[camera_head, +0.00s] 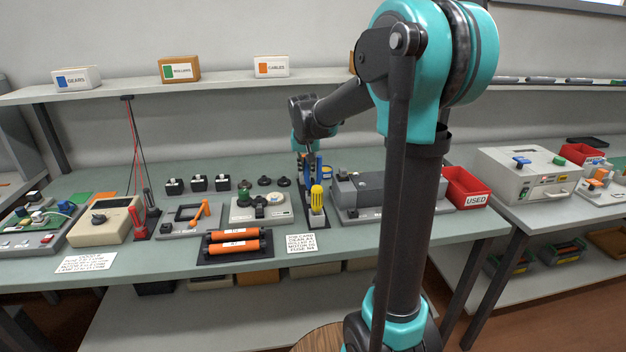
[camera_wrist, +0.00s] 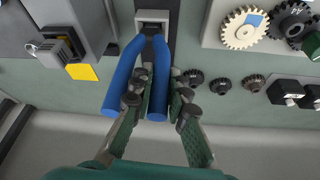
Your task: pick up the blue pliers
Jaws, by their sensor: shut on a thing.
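The blue pliers (camera_wrist: 122,82) are in the wrist view with both handles pointing toward me. Their head end goes into a small grey holder (camera_wrist: 152,15). My gripper (camera_wrist: 161,84) has one finger between the two handles and the other outside the right-hand handle, shut on that handle. In the head view my gripper (camera_head: 308,164) is low over the back part of the bench, and a blue strip of the pliers (camera_head: 319,165) shows beside it. The jaws of the pliers are hidden in the holder.
A yellow-handled tool (camera_head: 317,198) stands upright just in front of the pliers. A grey machine (camera_head: 368,190) is close on the right. A device with round black parts (camera_head: 261,207) is on the left, and several dark gears (camera_head: 264,181) lie behind it.

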